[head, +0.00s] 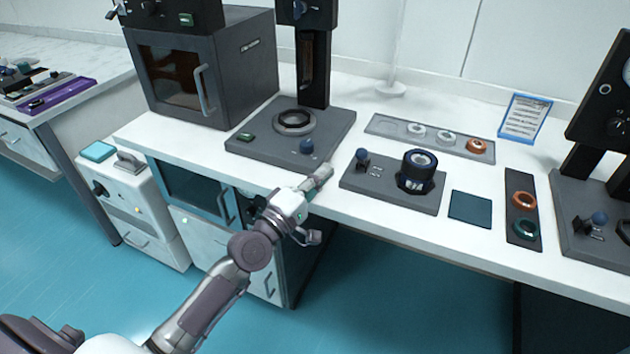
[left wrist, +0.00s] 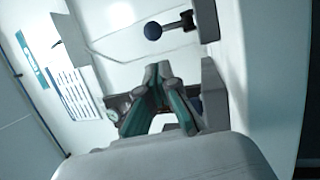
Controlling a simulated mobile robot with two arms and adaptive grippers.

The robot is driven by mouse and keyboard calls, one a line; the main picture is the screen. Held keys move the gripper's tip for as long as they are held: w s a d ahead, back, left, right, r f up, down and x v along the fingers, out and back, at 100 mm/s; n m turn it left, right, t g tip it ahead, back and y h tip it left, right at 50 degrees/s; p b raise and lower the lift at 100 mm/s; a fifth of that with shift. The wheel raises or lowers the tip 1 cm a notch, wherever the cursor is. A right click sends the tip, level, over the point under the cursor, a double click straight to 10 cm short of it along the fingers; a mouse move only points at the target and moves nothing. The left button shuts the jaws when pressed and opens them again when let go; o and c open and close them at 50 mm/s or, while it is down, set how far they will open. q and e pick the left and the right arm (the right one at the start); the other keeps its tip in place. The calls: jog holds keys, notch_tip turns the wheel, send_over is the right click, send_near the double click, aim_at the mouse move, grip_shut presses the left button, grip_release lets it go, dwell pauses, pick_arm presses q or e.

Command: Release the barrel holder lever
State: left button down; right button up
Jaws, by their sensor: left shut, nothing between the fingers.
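The barrel holder is a dark grey base plate (head: 372,190) on the white bench, with a short lever topped by a blue ball knob (head: 362,155) at its left end. A black barrel with a glassy top (head: 419,168) stands upright at its right end. My left gripper (head: 326,171) is at the bench's front edge, left of the holder and apart from the lever. Its fingers (left wrist: 158,72) are closed together and empty in the left wrist view. A blue ball knob (left wrist: 153,31) on a dark arm shows beyond the fingertips there. My right gripper is not in view.
A press stand with a grey base (head: 262,142) and its own blue knob (head: 306,146) stands behind and left of my gripper. A ring tray (head: 390,126) lies behind the holder. A teal pad (head: 470,207) and a rack of rings (head: 523,217) lie to the right.

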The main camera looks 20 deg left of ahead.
pick_arm(q)
jog(key=v, duration=0.2)
jog(key=shift+s+a, duration=0.1)
jog(key=shift+s, duration=0.15)
